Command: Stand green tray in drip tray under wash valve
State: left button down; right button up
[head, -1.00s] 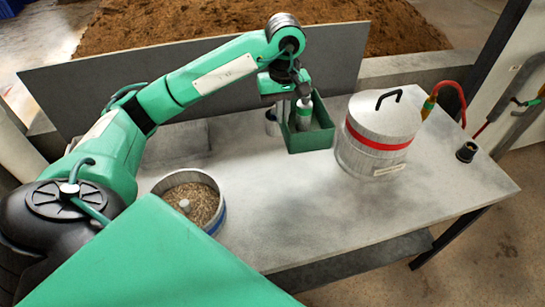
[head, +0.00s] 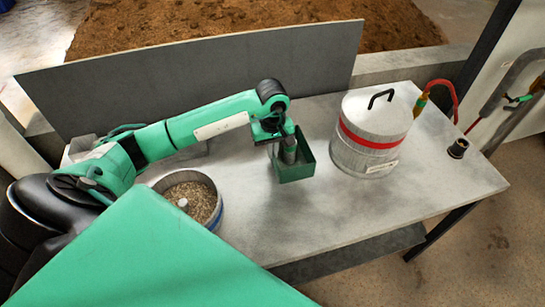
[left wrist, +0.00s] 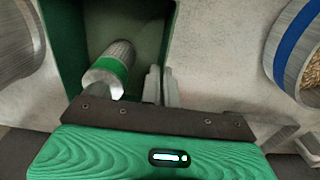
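The green tray (head: 297,170) is a small open box over the middle of the table, left of the lidded can. Its wall also shows in the left wrist view (left wrist: 67,40). A metal cylinder with a green band (left wrist: 110,68) stands inside it. My left gripper (head: 277,150) is at the tray's left side. In the left wrist view its fingers (left wrist: 160,88) are close together on the tray's wall. I cannot tell whether the tray clears the table. A green-handled valve with a red hose (head: 520,99) is on the wall at right. No drip tray is visible. My right gripper is out of view.
A lidded metal can with a red band (head: 370,135) stands right of the tray. A blue-banded pot of grain (head: 192,198) stands at left. The table's front right (head: 400,205) is bare.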

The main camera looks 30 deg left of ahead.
aim_at(273, 160)
pick_arm(q)
notch_tip(273, 160, down, 4)
jog(key=shift+r+p, duration=0.15)
jog(key=shift+p, duration=0.3)
jog(key=shift+f, duration=0.25)
jog(key=shift+f+b, duration=0.2)
jog(key=shift+b, duration=0.1)
jog(key=c, duration=1.7)
grip_release()
